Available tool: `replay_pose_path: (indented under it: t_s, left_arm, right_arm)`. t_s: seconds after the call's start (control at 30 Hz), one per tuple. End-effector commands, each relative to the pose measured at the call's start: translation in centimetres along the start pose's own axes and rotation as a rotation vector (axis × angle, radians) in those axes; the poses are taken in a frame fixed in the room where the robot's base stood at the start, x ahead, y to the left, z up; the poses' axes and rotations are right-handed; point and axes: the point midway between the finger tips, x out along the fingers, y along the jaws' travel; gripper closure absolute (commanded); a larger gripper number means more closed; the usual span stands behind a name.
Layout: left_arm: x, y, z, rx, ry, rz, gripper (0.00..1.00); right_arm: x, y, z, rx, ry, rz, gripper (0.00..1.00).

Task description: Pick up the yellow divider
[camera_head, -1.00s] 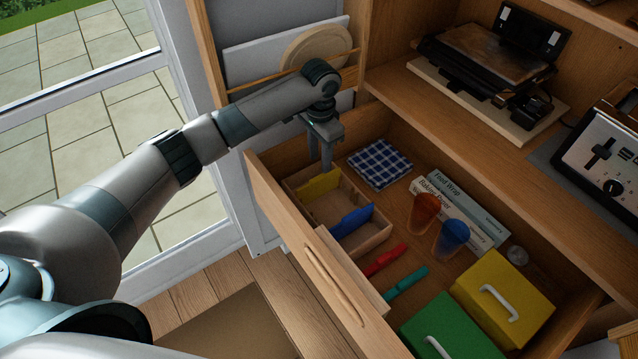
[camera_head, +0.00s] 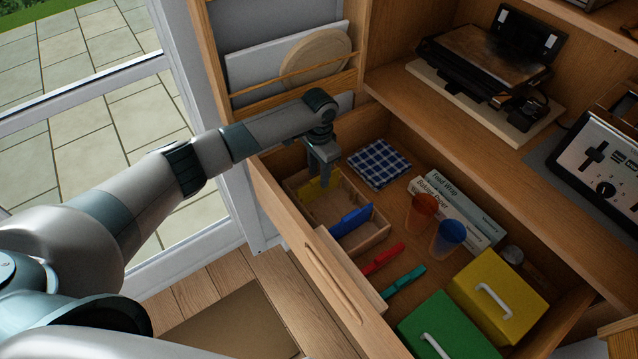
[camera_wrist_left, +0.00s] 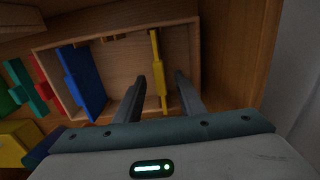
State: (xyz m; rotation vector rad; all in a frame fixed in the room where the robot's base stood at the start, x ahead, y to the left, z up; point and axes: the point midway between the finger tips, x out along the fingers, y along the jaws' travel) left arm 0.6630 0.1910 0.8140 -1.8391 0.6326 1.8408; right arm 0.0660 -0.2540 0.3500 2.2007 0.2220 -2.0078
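The yellow divider (camera_head: 312,190) stands upright in the left end of a small wooden box (camera_head: 375,239) in the open drawer. My left gripper (camera_head: 321,180) is down at the divider, with its fingers partly covering it. In the left wrist view the yellow divider (camera_wrist_left: 157,62) runs between the two fingers of my left gripper (camera_wrist_left: 161,76). The fingers are apart, one on each side, with gaps showing, so it is not clamped. A blue divider (camera_head: 351,221) stands farther along the same box. My right gripper is not in view.
The drawer also holds a checkered cloth (camera_head: 379,163), an orange cup (camera_head: 421,212), a blue cup (camera_head: 448,237), boxed wraps, red and teal pieces, and yellow (camera_head: 497,294) and green (camera_head: 447,330) boxes. The drawer front (camera_head: 310,262) rises close beside the wooden box.

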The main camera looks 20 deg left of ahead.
Motion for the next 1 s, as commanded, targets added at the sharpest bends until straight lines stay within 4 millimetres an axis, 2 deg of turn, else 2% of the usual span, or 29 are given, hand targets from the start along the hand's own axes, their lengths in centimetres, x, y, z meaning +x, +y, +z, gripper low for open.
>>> replay_pose_path:
  t_s: [0.2, 0.63, 0.67, 0.8, 1.0]
  left_arm:
    - [1.5, 0.1, 0.0, 0.001, 0.000, 0.000, 0.64]
    - [1.5, 0.0, 0.0, 0.000, 0.001, -0.001, 0.64]
    - [1.5, 0.0, 0.0, 0.000, 0.001, -0.001, 0.69]
    - [1.5, 0.0, 0.0, 0.000, 0.001, -0.001, 1.00]
    - [1.5, 0.0, 0.0, 0.000, 0.001, -0.001, 1.00]
  right_arm:
    - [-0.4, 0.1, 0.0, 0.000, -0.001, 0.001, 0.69]
    - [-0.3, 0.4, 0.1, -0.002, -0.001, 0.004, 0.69]
    - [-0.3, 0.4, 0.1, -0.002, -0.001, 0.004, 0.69]
    - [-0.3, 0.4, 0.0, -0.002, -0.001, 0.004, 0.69]
    - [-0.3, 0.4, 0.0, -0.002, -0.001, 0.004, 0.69]
